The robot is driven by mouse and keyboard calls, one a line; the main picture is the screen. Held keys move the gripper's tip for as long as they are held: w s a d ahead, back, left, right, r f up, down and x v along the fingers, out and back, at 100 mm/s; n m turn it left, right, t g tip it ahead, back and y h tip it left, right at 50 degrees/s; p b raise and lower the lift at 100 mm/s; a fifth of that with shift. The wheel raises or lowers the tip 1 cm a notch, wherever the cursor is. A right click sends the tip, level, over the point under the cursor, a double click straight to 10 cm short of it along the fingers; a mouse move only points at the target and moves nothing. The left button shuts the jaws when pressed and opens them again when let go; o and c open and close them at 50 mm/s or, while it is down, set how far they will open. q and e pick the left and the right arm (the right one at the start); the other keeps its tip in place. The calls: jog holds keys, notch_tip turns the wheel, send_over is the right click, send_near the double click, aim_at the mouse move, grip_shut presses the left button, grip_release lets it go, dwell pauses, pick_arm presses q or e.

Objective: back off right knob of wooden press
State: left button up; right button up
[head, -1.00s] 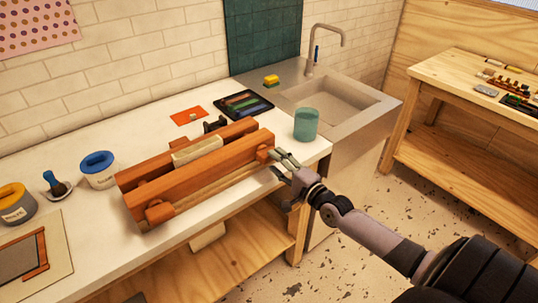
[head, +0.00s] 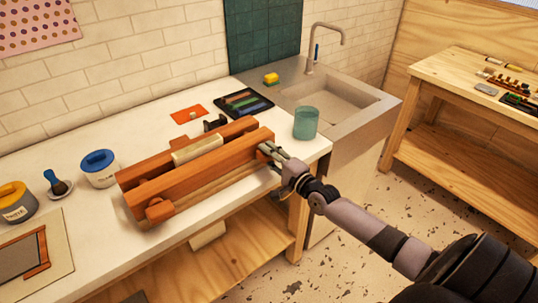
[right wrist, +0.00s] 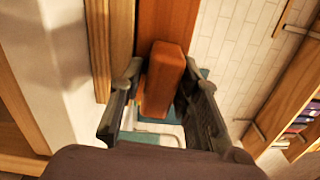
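The wooden press (head: 200,175) lies on the white counter, its two reddish-brown beams with a pale block between them. Its right knob (right wrist: 163,80) is a reddish-brown block at the beam's end in the right wrist view. My right gripper (head: 265,152) is at this knob. In the right wrist view, my right gripper's dark fingers (right wrist: 158,85) stand on either side of the knob, very close to it. I cannot tell whether they press on it. The left knob (head: 159,209) is at the near left end. My left gripper is not in view.
A teal cup (head: 306,124) stands just behind the press's right end, near the sink (head: 335,100). A dark tray (head: 244,105) and an orange card (head: 188,115) lie behind the press. Lidded tubs stand to the left. The floor in front is free.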

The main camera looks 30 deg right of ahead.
jog(key=shift+s, duration=0.1)
grip_shut()
jog(key=shift+r+n, duration=0.1)
jog(key=shift+n, duration=0.3)
